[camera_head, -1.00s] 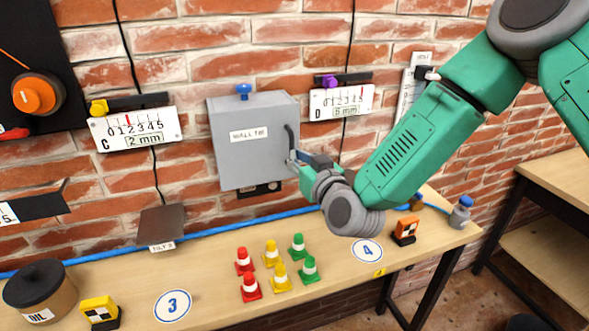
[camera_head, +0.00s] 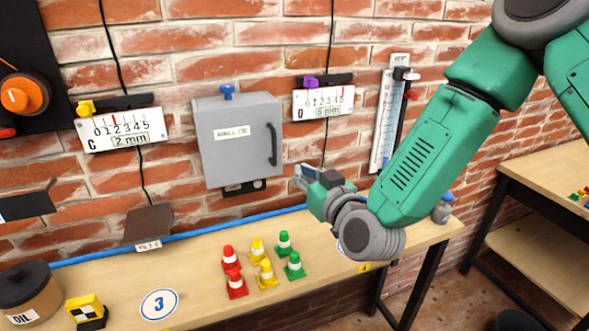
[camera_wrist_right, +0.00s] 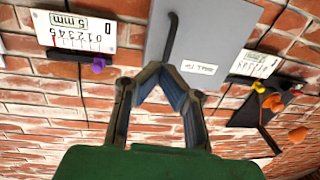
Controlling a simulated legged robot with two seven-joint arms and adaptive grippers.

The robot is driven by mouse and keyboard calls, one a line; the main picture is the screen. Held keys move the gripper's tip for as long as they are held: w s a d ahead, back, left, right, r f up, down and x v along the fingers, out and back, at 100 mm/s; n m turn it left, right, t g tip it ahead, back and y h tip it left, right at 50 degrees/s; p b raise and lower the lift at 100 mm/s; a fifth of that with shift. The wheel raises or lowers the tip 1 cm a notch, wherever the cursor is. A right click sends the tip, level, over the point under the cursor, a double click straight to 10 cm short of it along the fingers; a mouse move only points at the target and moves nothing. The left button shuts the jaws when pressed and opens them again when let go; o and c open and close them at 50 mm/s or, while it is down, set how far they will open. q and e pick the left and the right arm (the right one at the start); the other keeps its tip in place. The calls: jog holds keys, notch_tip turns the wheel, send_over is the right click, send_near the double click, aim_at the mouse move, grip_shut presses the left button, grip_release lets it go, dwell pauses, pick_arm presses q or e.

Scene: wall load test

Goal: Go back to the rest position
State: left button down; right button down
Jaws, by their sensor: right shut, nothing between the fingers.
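My right gripper (camera_head: 303,174) is in front of the brick wall, to the right of and a little below the grey wall box (camera_head: 238,140). It is shut and empty, clear of the box's dark handle (camera_head: 271,145). In the right wrist view the fingertips (camera_wrist_right: 156,72) meet just below the box (camera_wrist_right: 205,42) and its handle (camera_wrist_right: 170,36) in the picture. My green right arm comes in from the upper right. My left gripper is not in view.
Red, yellow and green cones (camera_head: 262,264) stand on the wooden bench (camera_head: 200,265) below. Gauges C (camera_head: 121,130) and D (camera_head: 323,102) hang on the wall. A tall scale (camera_head: 388,120) is behind my arm. A second table (camera_head: 545,180) stands at the right.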

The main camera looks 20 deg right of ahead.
jog(key=s, duration=0.5)
jog(key=s+d+f+g+b, duration=0.1)
jog(key=s+f+g+b, duration=0.4)
jog(key=f, duration=1)
jog(key=s+d+f+g+b, duration=0.15)
jog(key=s+f+g, duration=0.4)
jog(key=f, duration=0.85)
jog(key=s+d+f+g+h+b, duration=0.1)
jog(key=s+d+f+g+b, duration=0.1)
jog(key=s+f, duration=0.6)
jog(key=s+d+f+m+g+h+b, duration=0.1)
jog(key=s+d+f+g+b, duration=0.2)
jog(key=s+f, duration=0.5)
jog(key=s+g+b, duration=0.1)
jog(key=s, duration=0.4)
jog(key=shift+s+f, duration=0.15)
jog(key=shift+g, duration=0.25)
